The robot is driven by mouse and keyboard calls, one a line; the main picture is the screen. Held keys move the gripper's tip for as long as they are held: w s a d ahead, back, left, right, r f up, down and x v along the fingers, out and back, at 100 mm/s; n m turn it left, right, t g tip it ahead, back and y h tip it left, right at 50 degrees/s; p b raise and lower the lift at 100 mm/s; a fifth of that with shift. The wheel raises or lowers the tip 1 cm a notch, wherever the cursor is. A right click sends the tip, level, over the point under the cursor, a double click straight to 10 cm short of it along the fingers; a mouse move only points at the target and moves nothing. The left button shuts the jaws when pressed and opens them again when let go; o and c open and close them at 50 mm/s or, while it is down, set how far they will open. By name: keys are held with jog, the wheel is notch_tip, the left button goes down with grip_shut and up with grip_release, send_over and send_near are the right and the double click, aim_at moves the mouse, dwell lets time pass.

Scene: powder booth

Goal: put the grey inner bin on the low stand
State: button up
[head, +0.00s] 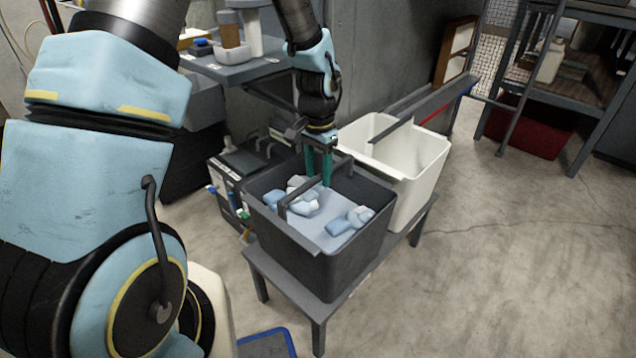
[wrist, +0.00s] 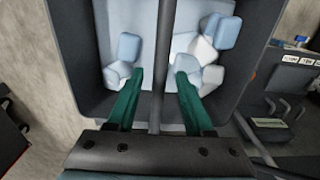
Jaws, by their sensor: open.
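The grey inner bin (head: 330,262) is dark grey and upright, and appears to rest on the near part of the low stand (head: 317,312). Its bar handle (head: 315,184) crosses over the opening. Several pale blue and white pieces (head: 340,221) lie inside. My gripper (head: 318,182) points down into the bin with its green fingers apart. In the wrist view my gripper (wrist: 160,75) has one finger on each side of the handle bar (wrist: 159,60), with gaps showing on both sides. Any contact below the fingertips cannot be told.
A white bin (head: 425,170) stands right behind the grey one, with a dark bar (head: 425,98) over its rim. A dark box (head: 228,180) with bottles beside it is at the left. A shelf table (head: 235,70) stands behind. The floor at right is clear.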

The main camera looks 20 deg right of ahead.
notch_tip(320, 180, up, 7)
jog(key=shift+r+p, duration=0.1)
jog(key=shift+p, duration=0.3)
jog(key=s+a+r+n, duration=0.1)
jog(key=a+r+n, duration=0.1)
jog(key=a, duration=0.7)
jog(key=s+a+r+n+t, duration=0.1)
jog(key=s+a+r+n, duration=0.1)
jog(key=a+n, duration=0.3)
jog(key=s+a+r+n, duration=0.2)
jog(key=a+n, duration=0.2)
jog(key=a, duration=0.9)
jog(key=shift+s+a+r+t, duration=0.15)
jog(key=shift+a+r+t, duration=0.1)
jog(key=shift+a+t, duration=0.05)
notch_tip(320, 180, up, 20)
jog(key=p, duration=2)
